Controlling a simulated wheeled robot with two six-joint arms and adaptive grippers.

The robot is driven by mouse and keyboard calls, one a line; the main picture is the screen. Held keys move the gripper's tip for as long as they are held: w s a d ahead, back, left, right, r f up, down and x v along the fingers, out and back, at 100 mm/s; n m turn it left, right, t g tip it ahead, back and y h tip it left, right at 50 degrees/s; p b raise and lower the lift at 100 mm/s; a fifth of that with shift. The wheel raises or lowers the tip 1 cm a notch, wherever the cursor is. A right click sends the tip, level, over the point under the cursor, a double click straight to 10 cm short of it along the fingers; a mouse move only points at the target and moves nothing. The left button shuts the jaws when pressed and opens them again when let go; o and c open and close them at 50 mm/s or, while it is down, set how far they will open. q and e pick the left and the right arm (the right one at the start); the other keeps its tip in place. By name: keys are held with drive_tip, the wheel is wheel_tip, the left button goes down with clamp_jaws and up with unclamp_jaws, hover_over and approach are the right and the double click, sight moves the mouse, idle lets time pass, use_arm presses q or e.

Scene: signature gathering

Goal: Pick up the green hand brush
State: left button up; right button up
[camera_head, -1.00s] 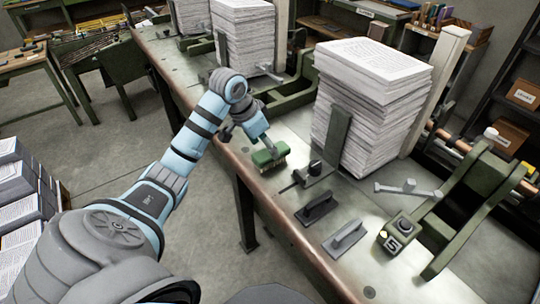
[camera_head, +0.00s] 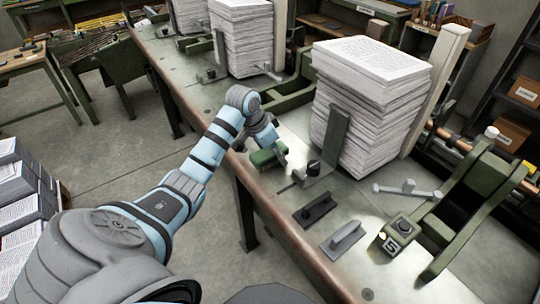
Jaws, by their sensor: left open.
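The green hand brush (camera_head: 262,157) lies on the workbench (camera_head: 270,182) near its front edge, left of the tall paper stack. My left gripper (camera_head: 281,150) is open, low over the right end of the brush, with its fingers pointing down. The gripper hides that end and most of the bristles. I cannot tell whether the fingers touch the brush or stand around it. My right gripper is not in view.
A tall paper stack (camera_head: 368,110) stands behind an upright green plate (camera_head: 336,138). A green lever press (camera_head: 470,200) stands at the right. Bare bench top lies right of the brush.

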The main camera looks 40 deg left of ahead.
use_arm(q)
drive_tip(key=shift+s+f, duration=0.1)
drive_tip(key=shift+f, duration=0.05)
idle(0.3)
drive_tip(key=shift+c, duration=0.2)
drive_tip(key=c, duration=1.2)
